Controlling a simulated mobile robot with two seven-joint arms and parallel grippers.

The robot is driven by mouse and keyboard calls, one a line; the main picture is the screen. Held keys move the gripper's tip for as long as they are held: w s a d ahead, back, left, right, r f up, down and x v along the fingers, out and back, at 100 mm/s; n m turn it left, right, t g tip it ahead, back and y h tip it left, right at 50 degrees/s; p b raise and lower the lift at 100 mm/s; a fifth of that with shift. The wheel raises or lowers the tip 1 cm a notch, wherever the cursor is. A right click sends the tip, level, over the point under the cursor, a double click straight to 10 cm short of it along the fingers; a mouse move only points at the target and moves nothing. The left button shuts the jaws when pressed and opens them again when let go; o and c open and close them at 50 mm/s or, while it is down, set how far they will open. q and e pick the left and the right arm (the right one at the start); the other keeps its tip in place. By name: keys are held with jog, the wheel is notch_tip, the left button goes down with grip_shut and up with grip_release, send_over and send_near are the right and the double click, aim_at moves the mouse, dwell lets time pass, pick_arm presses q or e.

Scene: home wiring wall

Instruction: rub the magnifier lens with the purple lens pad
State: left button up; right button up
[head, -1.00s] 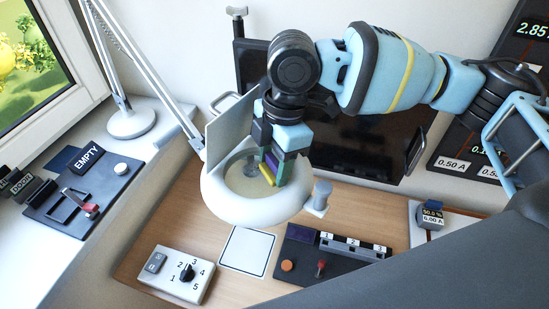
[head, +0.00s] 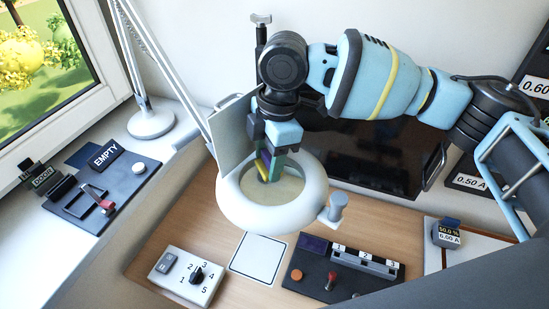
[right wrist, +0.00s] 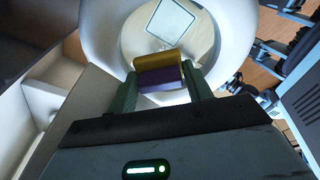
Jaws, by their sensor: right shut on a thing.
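The magnifier is a thick white ring (head: 240,213) around a clear round lens (head: 288,188), held over the desk on a lamp arm. My right gripper (head: 268,170) points down at the back left part of the lens. It is shut on the lens pad (right wrist: 163,82), a purple block with a yellow strip, which also shows between the fingers in the head view. The pad is over the lens inside the ring; I cannot tell for certain whether it touches the glass. The right wrist view also shows the ring (right wrist: 100,40) around the pad. My left gripper is not in view.
A grey flap (head: 232,135) stands up at the ring's back left, close to my gripper. A small post (head: 337,207) juts from its right side. Below are a dial box (head: 187,277), a white square (head: 258,258) and a switch panel (head: 330,275). A dark screen stands behind.

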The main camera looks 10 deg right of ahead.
jog(key=shift+w+a+f, duration=0.1)
jog(key=shift+w+a, duration=0.55)
jog(key=shift+w, duration=0.05)
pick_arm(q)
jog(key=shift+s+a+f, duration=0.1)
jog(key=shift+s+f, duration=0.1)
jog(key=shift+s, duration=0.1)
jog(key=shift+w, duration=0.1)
pick_arm(e)
jog(key=shift+w, duration=0.15)
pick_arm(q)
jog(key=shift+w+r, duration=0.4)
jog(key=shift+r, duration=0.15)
pick_arm(e)
jog(key=shift+w+a, duration=0.1)
jog(key=shift+s+d+r+p, duration=0.3)
jog(key=shift+s+p, duration=0.1)
jog(key=shift+p, duration=0.1)
jog(key=shift+s+d, duration=0.35)
jog(key=shift+s, duration=0.1)
jog(key=shift+s+d+f+p, duration=0.15)
jog(key=shift+s+d+p, duration=0.2)
jog(key=shift+s+d, duration=0.1)
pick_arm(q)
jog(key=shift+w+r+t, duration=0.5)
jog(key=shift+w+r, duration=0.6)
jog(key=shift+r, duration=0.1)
pick_arm(e)
jog(key=shift+s+d+f, duration=0.1)
jog(key=shift+s, duration=0.1)
